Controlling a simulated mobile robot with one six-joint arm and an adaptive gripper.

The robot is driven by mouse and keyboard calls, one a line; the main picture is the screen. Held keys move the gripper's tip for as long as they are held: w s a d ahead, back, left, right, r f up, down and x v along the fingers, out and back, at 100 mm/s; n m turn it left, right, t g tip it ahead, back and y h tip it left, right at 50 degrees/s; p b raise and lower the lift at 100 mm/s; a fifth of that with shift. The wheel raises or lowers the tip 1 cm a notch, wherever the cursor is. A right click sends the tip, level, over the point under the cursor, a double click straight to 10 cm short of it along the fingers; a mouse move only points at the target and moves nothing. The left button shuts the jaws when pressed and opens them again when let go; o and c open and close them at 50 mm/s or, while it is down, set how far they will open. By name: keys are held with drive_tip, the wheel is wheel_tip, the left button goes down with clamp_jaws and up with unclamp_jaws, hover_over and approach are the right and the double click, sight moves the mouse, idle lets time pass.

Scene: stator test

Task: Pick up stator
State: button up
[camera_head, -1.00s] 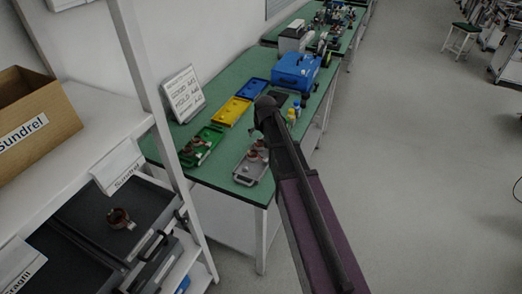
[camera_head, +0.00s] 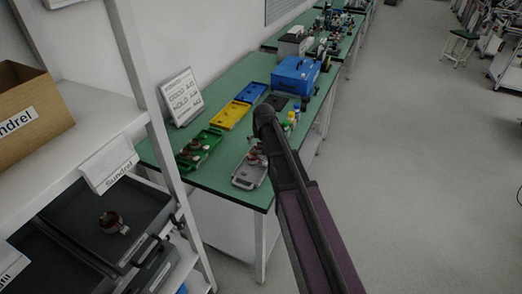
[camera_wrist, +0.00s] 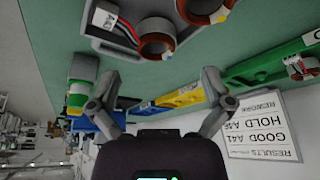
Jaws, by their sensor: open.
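Copper-brown stators show in several places. In the wrist view, two ring-shaped stators, one (camera_wrist: 156,40) in the middle and one (camera_wrist: 203,9) at the top edge, sit on the grey tray (camera_wrist: 103,44). In the head view the grey tray (camera_head: 243,183) is at the table's near edge with stators (camera_head: 254,158) on it, partly beside my arm. More stators (camera_head: 196,147) are on the green tray (camera_head: 213,136). Another stator (camera_head: 112,222) lies in a black drawer at lower left. My gripper (camera_wrist: 160,82) is open and empty, apart from the stators; my arm hides it in the head view.
The green table (camera_head: 222,88) also holds a yellow tray (camera_head: 231,115), a blue tray (camera_head: 251,92), a blue toolbox (camera_head: 296,75), small bottles (camera_head: 291,120) and a results sign (camera_head: 181,97). A shelf with a cardboard box (camera_head: 28,112) stands at left.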

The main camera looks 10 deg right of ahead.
sight(260, 146)
drive_tip(key=shift+d+b+x, duration=0.2)
drive_tip(key=shift+b+x, duration=2.2)
drive_tip(key=shift+x, duration=0.25)
drive_tip(key=shift+r, duration=0.1)
drive_tip(key=c, duration=1.2)
